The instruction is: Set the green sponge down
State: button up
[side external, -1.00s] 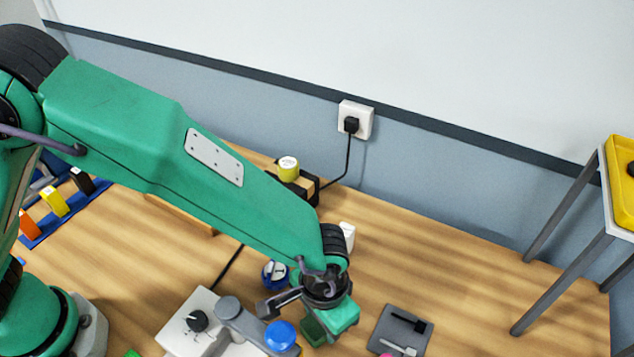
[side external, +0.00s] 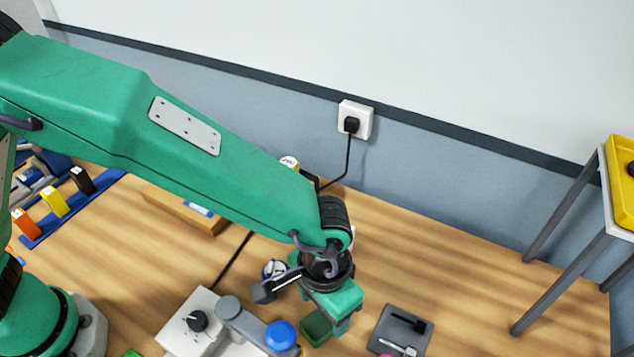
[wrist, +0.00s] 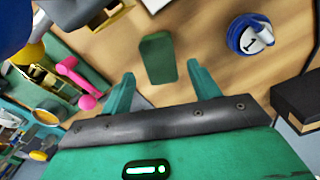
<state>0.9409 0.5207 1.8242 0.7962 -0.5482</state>
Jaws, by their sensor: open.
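The green sponge (side external: 316,328) is a dark green block resting on the wooden table, right of the blue knob. It also shows in the wrist view (wrist: 158,58), ahead of my gripper. My gripper (wrist: 163,84) is open, with its two green fingers apart on either side of the sponge's near end. Clear gaps show between the sponge and both fingers in the wrist view. In the side view my gripper (side external: 330,312) is just above the sponge and hides part of its top.
A grey tray (side external: 377,338) with a black and a white piece lies to the right. A blue roll marked 1 (wrist: 250,35) is close by. A white box with a knob (side external: 190,338) and a blue knob (side external: 280,335) stand left. Bare table lies farther right.

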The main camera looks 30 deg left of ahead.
aim_at(320, 315)
notch_tip(320, 315, up, 8)
jog(key=shift+f, duration=0.25)
dwell(0.5)
jog(key=w+a+r+n+t, duration=0.1)
jog(key=a+r, duration=0.2)
jog(key=a, duration=0.4)
jog(key=w+a+r+h, duration=0.1)
jog(key=w+a+r, duration=0.1)
jog(key=a+r, duration=0.35)
jog(key=w+a+r+n+t, duration=0.1)
jog(key=a+r, duration=0.1)
jog(key=a, duration=0.6)
jog(key=s+a+n+t, duration=0.1)
jog(key=s+a, duration=0.3)
jog(key=a, duration=0.4)
jog(key=s+a+r+n+t+y, duration=0.1)
jog(key=s+a, duration=0.3)
jog(key=a, duration=0.4)
jog(key=shift+s+a+r+n+t, duration=0.25)
jog(key=shift+s+r+n+t, duration=0.05)
jog(key=shift+t, duration=0.5)
